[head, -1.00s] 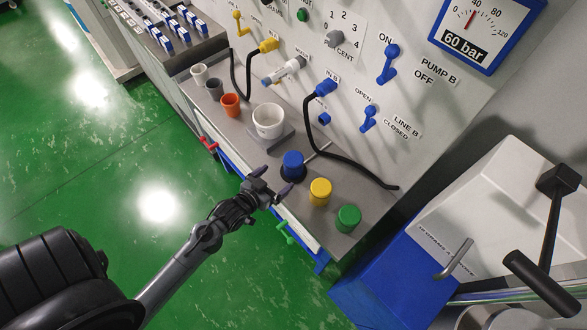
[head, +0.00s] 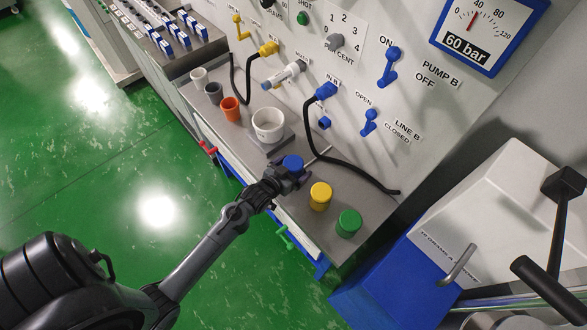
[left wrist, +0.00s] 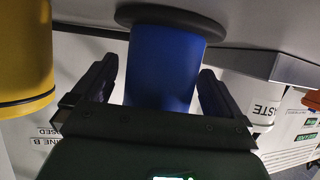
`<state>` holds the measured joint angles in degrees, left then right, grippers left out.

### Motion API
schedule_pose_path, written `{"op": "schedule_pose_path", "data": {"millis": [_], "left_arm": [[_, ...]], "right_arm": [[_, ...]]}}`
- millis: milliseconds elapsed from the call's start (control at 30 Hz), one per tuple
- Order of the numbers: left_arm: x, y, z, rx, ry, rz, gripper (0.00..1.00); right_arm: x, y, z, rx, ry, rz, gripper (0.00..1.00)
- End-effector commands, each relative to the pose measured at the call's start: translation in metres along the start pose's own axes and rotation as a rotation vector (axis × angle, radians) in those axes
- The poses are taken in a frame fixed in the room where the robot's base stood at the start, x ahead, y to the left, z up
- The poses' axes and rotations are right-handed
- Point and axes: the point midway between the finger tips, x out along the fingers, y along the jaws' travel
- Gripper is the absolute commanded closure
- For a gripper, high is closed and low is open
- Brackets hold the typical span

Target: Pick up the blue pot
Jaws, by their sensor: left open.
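The blue pot (head: 293,164) stands on the grey bench shelf, left of the yellow pot (head: 320,196) and the green pot (head: 348,223). My left gripper (head: 288,176) is at the blue pot, its fingers on either side of it. In the left wrist view the blue pot (left wrist: 166,65) sits between the two open fingers (left wrist: 160,90), with a gap visible at each side. A dark round disc shows at one end of the pot. The yellow pot (left wrist: 25,50) is at the left edge there. My right gripper is not in view.
A white tub (head: 268,125) stands on a grey block behind the blue pot. Orange (head: 230,108), dark grey and white cups stand farther along the shelf. A black hose (head: 335,158) and a thin rod lie close behind the pot. The panel rises behind.

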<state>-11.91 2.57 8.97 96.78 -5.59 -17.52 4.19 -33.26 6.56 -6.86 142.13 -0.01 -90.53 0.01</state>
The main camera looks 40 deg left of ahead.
Motion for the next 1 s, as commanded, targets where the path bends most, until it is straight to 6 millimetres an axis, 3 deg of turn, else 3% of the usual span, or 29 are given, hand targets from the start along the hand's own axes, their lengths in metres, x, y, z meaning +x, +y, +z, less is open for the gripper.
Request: {"op": "schedule_pose_path", "data": {"millis": [267, 667, 1000], "left_arm": [[0.0017, 0.0, 0.0003, 0.001, -0.001, 0.0, 0.02], [0.0015, -0.0001, 0.0003, 0.001, -0.001, 0.0, 0.63], [0.0006, -0.0001, -0.003, 0.001, 0.002, 0.0, 0.63]], "right_arm": [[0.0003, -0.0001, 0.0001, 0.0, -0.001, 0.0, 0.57], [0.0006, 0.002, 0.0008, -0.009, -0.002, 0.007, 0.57], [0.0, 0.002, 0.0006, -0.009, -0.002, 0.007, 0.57]]}}
